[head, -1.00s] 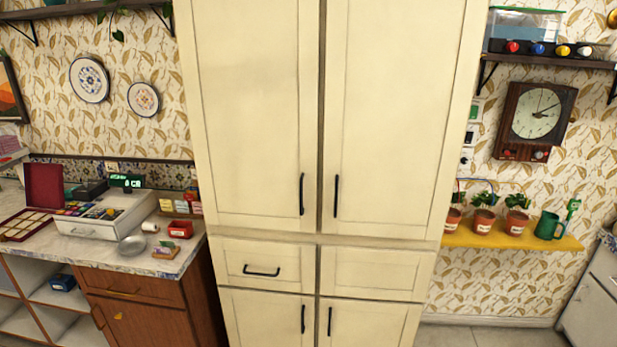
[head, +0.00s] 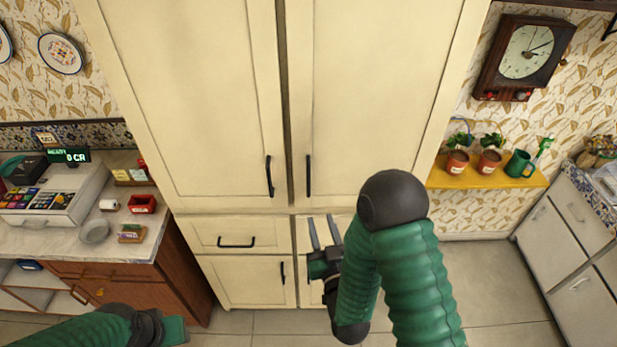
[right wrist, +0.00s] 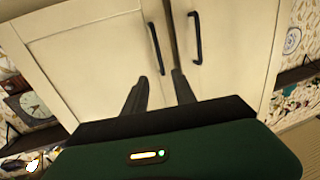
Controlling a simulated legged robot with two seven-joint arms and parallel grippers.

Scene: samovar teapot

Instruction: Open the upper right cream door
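The upper right cream door (head: 375,90) is shut, flush with the upper left cream door (head: 190,90). Its dark vertical handle (head: 308,175) is near its lower left edge. My right gripper (head: 323,220) is open and empty, below this handle and in front of the drawer row. In the right wrist view, which is turned over, the right door's handle (right wrist: 156,48) lies beyond the two spread fingers (right wrist: 160,80), and the left door's handle (right wrist: 195,37) is beside it. Part of my left arm shows at the lower left of the head view; its fingers do not show.
A yellow shelf (head: 450,181) with plant pots and a green mug is right of the cabinet, under a wall clock (head: 526,52). A counter (head: 60,242) with a cash register (head: 50,195) is at left. Lower drawers and doors are shut. Floor is clear at right.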

